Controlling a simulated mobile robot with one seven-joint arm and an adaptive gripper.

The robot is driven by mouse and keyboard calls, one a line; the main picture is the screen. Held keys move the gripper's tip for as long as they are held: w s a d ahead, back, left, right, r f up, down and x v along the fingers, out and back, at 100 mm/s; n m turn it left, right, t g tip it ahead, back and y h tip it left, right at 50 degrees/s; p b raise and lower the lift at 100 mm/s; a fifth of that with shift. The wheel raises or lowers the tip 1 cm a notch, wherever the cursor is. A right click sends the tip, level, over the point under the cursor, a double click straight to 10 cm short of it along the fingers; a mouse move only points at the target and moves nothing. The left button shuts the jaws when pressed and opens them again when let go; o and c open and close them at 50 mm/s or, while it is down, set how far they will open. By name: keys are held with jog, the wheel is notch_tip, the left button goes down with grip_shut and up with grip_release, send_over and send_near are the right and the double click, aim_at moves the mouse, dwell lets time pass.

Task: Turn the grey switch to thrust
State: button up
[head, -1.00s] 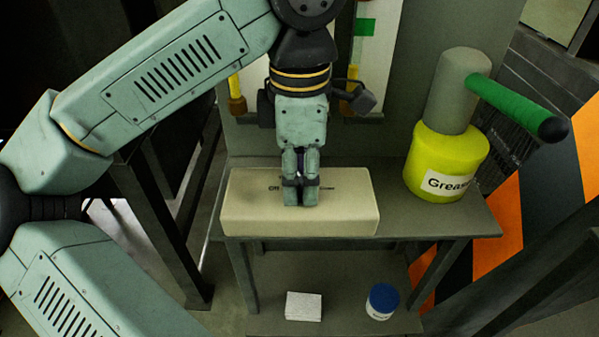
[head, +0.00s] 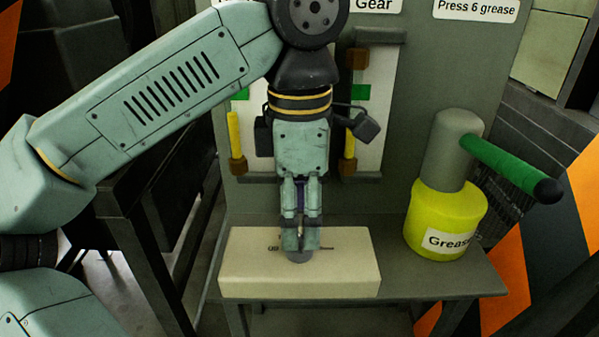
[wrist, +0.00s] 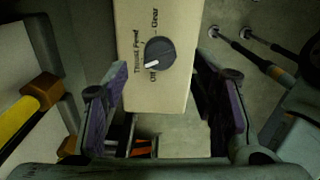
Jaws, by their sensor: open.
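The grey switch is a round dark knob (wrist: 160,53) with a white pointer mark, on a beige box (wrist: 187,85). In the head view the box (head: 350,273) sits on the table, and the knob (head: 299,257) shows just below my fingertips. My gripper (head: 300,243) hangs over the box, pointing down. Its spread fingers show in the wrist view, with nothing between the fingertips (wrist: 165,105). I cannot tell whether they touch the knob.
A yellow grease pot (head: 445,215) with a green handle (head: 510,167) stands at the right end of the table (head: 435,280). Behind my wrist is a panel with yellow gauges (head: 235,136). Free tabletop lies between box and pot.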

aim_at(299, 238)
notch_tip(299, 238, up, 8)
jog(key=shift+f, duration=0.25)
